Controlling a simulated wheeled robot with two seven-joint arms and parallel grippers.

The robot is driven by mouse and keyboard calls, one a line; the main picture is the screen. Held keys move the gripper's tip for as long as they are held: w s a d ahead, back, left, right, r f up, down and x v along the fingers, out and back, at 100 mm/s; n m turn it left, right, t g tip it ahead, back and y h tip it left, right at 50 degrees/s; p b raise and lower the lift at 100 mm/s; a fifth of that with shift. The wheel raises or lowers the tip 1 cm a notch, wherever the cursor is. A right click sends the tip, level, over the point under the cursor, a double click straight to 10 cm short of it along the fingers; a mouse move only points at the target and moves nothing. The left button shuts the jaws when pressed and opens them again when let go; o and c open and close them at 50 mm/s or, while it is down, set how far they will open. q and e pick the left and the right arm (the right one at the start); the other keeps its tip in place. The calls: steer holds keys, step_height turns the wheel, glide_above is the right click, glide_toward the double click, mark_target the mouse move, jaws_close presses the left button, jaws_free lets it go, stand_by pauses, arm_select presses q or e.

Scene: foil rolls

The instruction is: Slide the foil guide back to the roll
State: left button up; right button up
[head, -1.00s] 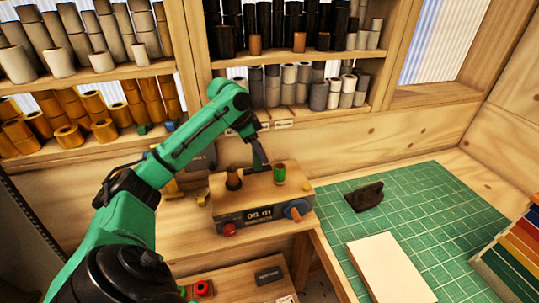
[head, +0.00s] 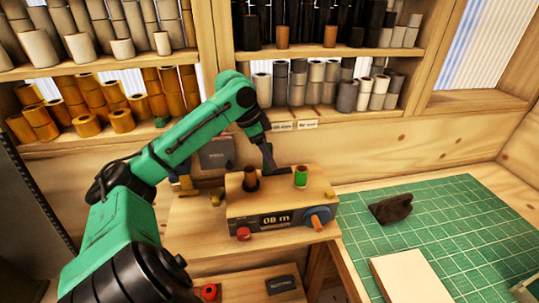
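The winding machine (head: 262,205) is a wooden-topped box with a grey front and a display that seems to read "08 m". A dark roll (head: 250,182) stands on its top left, and a green roll with a tan top (head: 300,178) on its top right. A flat dark piece (head: 278,171), possibly the foil guide, lies behind and between the rolls. My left gripper (head: 269,160) reaches down from behind to this dark piece. The fingers are small and dark, so I cannot tell whether they hold it. My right gripper is out of view.
Shelves of rolls (head: 300,85) stand behind.

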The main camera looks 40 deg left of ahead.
arm_select(q)
steer(key=v, duration=1.4)
steer(key=shift+s+r+p, duration=0.15)
steer(key=shift+r+p, duration=0.1)
steer(key=shift+p, duration=0.2)
